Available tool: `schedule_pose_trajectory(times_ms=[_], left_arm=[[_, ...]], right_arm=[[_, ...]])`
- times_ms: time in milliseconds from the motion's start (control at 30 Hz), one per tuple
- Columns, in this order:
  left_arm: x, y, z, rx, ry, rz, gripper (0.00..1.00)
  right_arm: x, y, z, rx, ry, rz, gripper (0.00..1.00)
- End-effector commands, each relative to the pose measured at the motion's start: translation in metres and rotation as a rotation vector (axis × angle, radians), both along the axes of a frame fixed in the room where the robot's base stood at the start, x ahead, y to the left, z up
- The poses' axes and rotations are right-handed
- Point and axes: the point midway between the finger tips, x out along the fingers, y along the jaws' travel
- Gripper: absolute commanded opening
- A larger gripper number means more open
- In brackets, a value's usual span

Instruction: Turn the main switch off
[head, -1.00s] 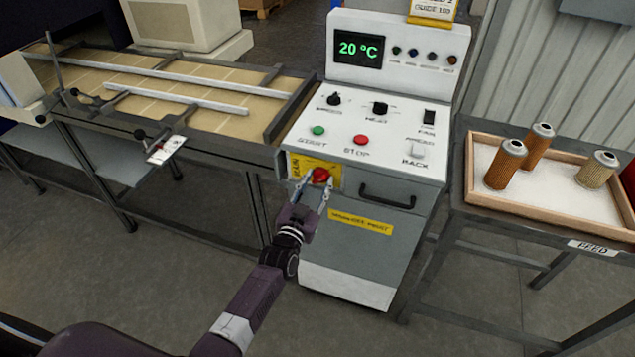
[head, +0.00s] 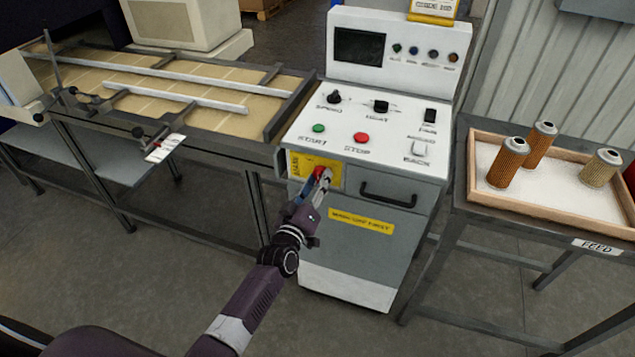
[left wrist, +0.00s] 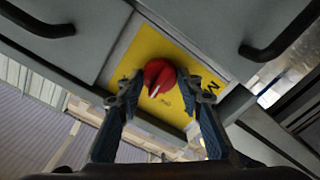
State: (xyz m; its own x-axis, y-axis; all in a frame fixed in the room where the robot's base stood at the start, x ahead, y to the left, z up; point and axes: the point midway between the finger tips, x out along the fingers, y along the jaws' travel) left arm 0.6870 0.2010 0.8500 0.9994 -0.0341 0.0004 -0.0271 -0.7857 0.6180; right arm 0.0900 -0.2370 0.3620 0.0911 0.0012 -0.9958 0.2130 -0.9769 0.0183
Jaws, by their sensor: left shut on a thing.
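The main switch is a red rotary knob (left wrist: 159,76) on a yellow plate (left wrist: 150,47) on the front of the grey and white machine. In the head view the knob (head: 319,171) is partly hidden by my left gripper (head: 322,180). In the left wrist view my left gripper (left wrist: 156,84) has a finger on each side of the knob and is shut on it. The knob's white mark points downward in that view. The machine's display (head: 359,46) is dark. My right gripper is not in view.
A black drawer handle (head: 388,196) is right of the switch. Green start (head: 318,128) and red stop (head: 361,138) buttons sit on the panel above. A wooden tray (head: 541,211) with filter cartridges stands at right, a conveyor (head: 150,85) at left.

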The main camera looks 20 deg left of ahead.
Motion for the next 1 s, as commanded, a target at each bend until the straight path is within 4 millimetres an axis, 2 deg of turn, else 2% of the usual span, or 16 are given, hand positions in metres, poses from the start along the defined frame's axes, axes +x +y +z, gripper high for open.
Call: schedule_pose_trajectory(times_ms=[500,800,1000], left_arm=[[0.000,0.000,-0.002,-0.470,0.018,-0.001,0.10],[0.000,0.000,-0.002,-0.646,0.025,0.000,0.10],[0.000,0.000,-0.002,-0.703,0.027,0.000,0.10]], right_arm=[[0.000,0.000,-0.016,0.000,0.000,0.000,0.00],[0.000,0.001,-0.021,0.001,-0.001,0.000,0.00],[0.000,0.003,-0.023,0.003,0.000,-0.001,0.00]])
